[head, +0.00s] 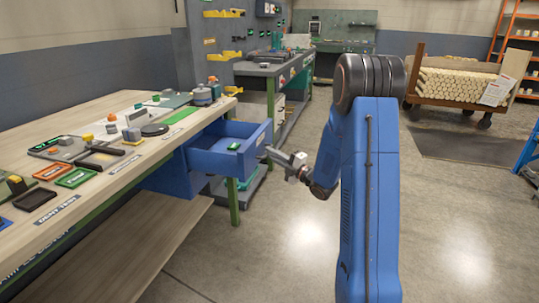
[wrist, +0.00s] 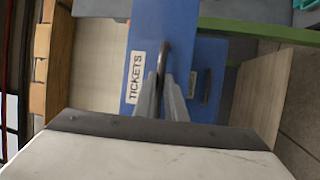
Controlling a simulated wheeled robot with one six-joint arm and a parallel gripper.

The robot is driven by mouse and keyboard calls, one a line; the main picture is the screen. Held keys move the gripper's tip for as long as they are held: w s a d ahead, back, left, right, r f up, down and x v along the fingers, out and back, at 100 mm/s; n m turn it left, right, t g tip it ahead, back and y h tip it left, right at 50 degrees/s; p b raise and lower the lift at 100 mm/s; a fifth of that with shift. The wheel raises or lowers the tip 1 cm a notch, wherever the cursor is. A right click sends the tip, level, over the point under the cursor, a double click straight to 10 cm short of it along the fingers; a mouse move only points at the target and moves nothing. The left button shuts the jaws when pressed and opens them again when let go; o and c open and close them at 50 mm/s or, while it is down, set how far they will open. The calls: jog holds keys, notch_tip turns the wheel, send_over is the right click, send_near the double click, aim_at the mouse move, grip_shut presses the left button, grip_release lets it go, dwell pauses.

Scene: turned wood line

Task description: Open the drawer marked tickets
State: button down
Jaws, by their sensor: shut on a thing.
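The blue tickets drawer (head: 222,130) stands pulled out from under the workbench, with a small green item (head: 234,146) inside. In the wrist view its blue front carries a white label (wrist: 135,77) reading TICKETS. Beside the label is a dark bar handle (wrist: 163,58). My gripper (head: 268,151) is at the drawer's front. In the wrist view my gripper's fingers (wrist: 166,92) are shut on this handle. The fingertips' exact contact is partly hidden by the fingers.
The wooden workbench (head: 105,185) holds trays, tools and small parts. A second blue front with a handle (wrist: 207,86) lies beside the tickets front in the wrist view. A cart of wood pieces (head: 455,85) stands at the back right. The floor (head: 290,245) in front is clear.

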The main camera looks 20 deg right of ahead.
jog(key=shift+f, duration=0.1)
jog(key=c, duration=1.8)
grip_release()
jog(key=v, duration=1.7)
jog(key=shift+s+d, duration=0.15)
jog(key=shift+d, duration=0.05)
